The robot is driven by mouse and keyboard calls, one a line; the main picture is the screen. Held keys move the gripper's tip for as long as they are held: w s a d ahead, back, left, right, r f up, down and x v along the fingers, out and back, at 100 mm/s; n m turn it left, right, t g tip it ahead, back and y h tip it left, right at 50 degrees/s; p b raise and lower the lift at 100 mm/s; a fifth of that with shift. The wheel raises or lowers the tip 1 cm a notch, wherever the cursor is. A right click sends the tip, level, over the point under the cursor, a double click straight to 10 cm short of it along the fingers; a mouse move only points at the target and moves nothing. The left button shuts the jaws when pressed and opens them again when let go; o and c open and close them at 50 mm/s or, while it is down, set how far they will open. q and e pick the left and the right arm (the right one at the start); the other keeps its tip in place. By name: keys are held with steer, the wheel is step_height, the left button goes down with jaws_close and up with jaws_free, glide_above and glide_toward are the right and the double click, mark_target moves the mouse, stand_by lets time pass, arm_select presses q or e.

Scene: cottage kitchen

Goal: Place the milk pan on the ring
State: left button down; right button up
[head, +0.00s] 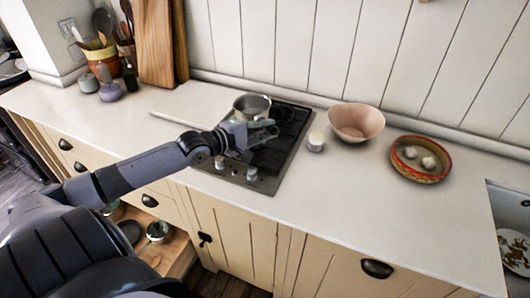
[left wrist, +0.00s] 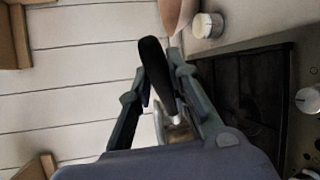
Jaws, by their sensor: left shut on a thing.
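The milk pan (head: 252,103), a small metal pan, is at the back left of the dark hob (head: 268,160). My left gripper (head: 258,132) is in front of it, over the hob, shut on the pan's handle. In the left wrist view, the black handle (left wrist: 153,66) lies between the fingers of the left gripper (left wrist: 163,72), with a little metal of the pan below it. The ring under the pan is hidden, and I cannot tell whether the pan touches the hob. The right gripper is out of view.
A small white pot (head: 316,141), a pink bowl (head: 357,122) and a red-rimmed dish (head: 421,160) stand right of the hob. Wooden boards (head: 158,45) and a utensil crock (head: 101,58) stand at the back left. The counter front right is clear. A drawer (head: 165,243) is open below.

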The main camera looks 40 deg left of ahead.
arm_select(q)
step_height(320, 180, down, 10)
steer(key=shift+w+f, duration=0.1)
steer(key=shift+f, duration=0.1)
stand_by(0.3)
steer(key=c, duration=1.5)
jaws_free()
steer(key=shift+f, duration=0.15)
steer(key=shift+p+v, duration=0.6)
steer(key=shift+v, duration=5.5)
steer(key=shift+d, duration=0.1)
